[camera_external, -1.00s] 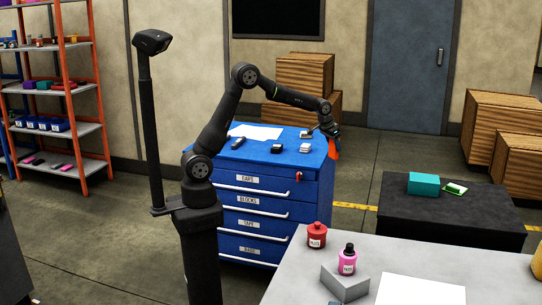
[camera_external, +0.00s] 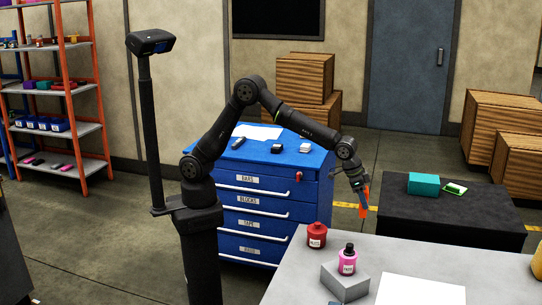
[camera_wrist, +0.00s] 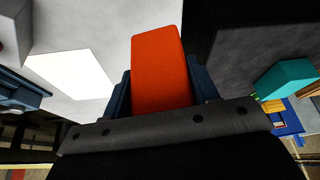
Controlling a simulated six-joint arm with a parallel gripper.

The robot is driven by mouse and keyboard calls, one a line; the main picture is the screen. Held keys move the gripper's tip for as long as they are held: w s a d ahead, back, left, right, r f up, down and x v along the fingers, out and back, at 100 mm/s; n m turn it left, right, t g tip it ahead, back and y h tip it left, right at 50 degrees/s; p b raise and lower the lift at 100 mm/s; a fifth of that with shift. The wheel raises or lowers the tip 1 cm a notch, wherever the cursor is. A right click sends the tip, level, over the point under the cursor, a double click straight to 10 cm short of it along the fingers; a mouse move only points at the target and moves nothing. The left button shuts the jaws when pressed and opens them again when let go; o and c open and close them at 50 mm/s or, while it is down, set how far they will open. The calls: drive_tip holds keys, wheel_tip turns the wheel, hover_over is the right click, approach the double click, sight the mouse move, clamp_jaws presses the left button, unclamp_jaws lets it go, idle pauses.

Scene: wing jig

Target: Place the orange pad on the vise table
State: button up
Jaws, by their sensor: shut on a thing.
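The orange pad (camera_external: 363,204) hangs below my gripper (camera_external: 359,187) in the external view. In the wrist view the orange pad (camera_wrist: 157,68) stands out between the two dark blue fingers of my gripper (camera_wrist: 160,88), which are shut on it. The pad is in the air, near the back edge of the grey table and left of the black table. I cannot tell which surface is the vise table, and no vise is clearly in view.
The grey table (camera_external: 325,255) holds a red bottle (camera_external: 317,235), a pink bottle (camera_external: 347,260) on a grey block (camera_external: 344,281) and a white sheet (camera_external: 420,291). The black table (camera_external: 440,222) bears a teal block (camera_external: 423,183) and a green-and-white item (camera_external: 454,188). The blue cabinet (camera_external: 265,215) stands behind.

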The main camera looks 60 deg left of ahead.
drive_tip(key=s+d+m, duration=0.2)
drive_tip(key=s+d, duration=0.7)
drive_tip(key=s, duration=0.2)
hover_over(371, 249)
wheel_tip(371, 249, down, 8)
drive_tip(key=shift+s+d+f+h, duration=0.1)
drive_tip(key=shift+f+h, duration=0.05)
drive_tip(key=shift+f, duration=0.75)
drive_tip(key=shift+s+f+h, duration=0.1)
drive_tip(key=shift+f+h, duration=0.05)
drive_tip(key=shift+f, duration=0.75)
drive_tip(key=shift+f, duration=0.15)
drive_tip(key=o, duration=1)
drive_tip(key=v, duration=1.2)
drive_tip(key=shift+w+r, duration=0.2)
drive_tip(key=shift+w, duration=0.05)
